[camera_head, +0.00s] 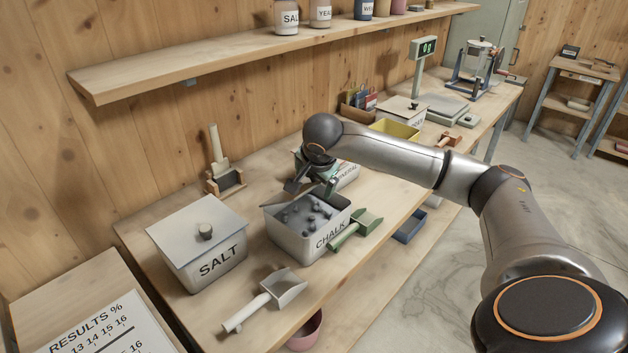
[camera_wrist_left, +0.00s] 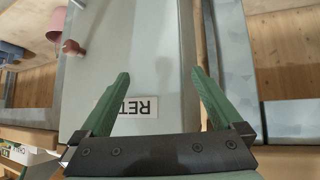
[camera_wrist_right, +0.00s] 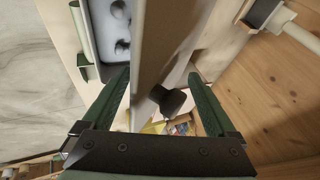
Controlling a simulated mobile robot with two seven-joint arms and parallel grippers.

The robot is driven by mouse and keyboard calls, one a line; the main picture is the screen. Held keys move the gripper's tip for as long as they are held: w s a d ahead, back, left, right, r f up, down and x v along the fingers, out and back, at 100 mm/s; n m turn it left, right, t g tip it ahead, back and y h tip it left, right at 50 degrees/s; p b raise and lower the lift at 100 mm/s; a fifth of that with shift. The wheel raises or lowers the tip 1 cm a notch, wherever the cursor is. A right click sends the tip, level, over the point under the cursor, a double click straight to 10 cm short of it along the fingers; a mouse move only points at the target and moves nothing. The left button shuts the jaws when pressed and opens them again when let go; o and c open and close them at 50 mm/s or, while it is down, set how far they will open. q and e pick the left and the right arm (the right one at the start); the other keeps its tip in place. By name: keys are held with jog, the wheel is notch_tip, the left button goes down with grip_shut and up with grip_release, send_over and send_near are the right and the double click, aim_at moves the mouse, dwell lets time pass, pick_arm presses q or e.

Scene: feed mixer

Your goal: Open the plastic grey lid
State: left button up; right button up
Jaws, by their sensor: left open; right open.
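A flat grey lid (camera_head: 190,226) with a dark knob lies on the white SALT box (camera_head: 218,268) in the head view. An open CHALK box (camera_head: 312,246) holding grey lumps stands beside it.
A metal scoop (camera_head: 268,297) lies in front of the SALT box. A green scoop (camera_head: 362,226) is beside the CHALK box. A yellow tray (camera_head: 395,130) and a scale (camera_head: 442,105) stand farther along the bench. A wooden shelf (camera_head: 240,60) runs above. My right arm crosses the bench.

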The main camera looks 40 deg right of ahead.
aim_at(309, 180)
jog(key=shift+c, duration=0.3)
jog(key=c, duration=1.3)
jog(key=p, duration=0.1)
jog(key=r+g+p, duration=0.1)
jog(key=p, duration=0.1)
jog(key=shift+w+a, duration=0.1)
jog(key=shift+w, duration=0.15)
jog(key=shift+w+r, duration=0.1)
jog(key=shift+w, duration=0.15)
jog(key=shift+w+r+n+g, duration=0.2)
jog(key=shift+w+r+g, duration=0.2)
jog(key=shift+g, duration=0.3)
jog(key=shift+w+r+n+g, duration=0.25)
jog(key=shift+w+g, duration=0.15)
jog(key=shift+g, duration=0.3)
jog(key=o, duration=1.5)
